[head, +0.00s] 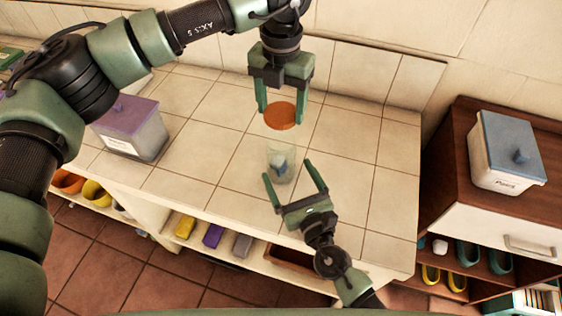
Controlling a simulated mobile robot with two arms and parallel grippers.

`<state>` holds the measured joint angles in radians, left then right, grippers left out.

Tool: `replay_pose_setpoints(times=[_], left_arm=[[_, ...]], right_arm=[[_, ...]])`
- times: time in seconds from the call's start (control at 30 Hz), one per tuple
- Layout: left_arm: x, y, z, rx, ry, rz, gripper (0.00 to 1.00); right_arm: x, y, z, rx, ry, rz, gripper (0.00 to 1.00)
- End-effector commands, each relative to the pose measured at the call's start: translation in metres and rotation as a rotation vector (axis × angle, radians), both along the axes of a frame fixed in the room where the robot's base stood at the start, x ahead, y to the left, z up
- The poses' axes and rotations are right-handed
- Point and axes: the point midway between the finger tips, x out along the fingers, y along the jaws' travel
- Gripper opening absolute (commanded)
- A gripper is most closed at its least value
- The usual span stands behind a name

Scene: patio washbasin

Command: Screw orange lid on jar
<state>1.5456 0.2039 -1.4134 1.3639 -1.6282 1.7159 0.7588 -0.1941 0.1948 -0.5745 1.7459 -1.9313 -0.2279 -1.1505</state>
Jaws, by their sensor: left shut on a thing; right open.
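The orange lid (281,116) is a flat round disc between the fingertips of my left gripper (282,108). My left gripper is shut on it and holds it above the counter. The clear jar (280,168) stands on the tiled counter, just below the lid in the picture, with a blue and white thing inside. Its open top is bare, and the lid is apart from it. My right gripper (295,179) is open, its two fingers pointing toward the jar's lower part. I cannot tell whether a finger touches the jar.
A lidded box with a purple top (130,126) stands on the counter at left. A white box with a blue lid (504,150) stands on the brown cabinet (460,135) at right. The counter (365,165) around the jar is clear. Shelves below hold several coloured things.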

Motion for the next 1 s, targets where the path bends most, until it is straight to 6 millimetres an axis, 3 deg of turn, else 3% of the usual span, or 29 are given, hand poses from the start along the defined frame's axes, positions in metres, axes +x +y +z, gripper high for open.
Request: replay_pose_setpoints(times=[0.2,0.4,0.87,1.0], left_arm=[[0.000,0.000,0.000,0.000,0.000,0.000,0.28],[0.000,0.000,0.000,0.000,0.000,0.000,0.28],[0.000,0.000,0.000,0.000,0.000,0.000,0.28],[0.000,0.000,0.000,0.000,0.000,0.000,0.28]], right_arm=[[0.041,0.017,0.001,0.001,-0.002,-0.001,0.92],[0.065,0.026,0.001,0.000,-0.001,0.000,0.92],[0.074,0.030,0.000,0.000,0.000,0.000,0.92],[0.074,0.030,0.000,0.000,0.000,0.000,0.56]])
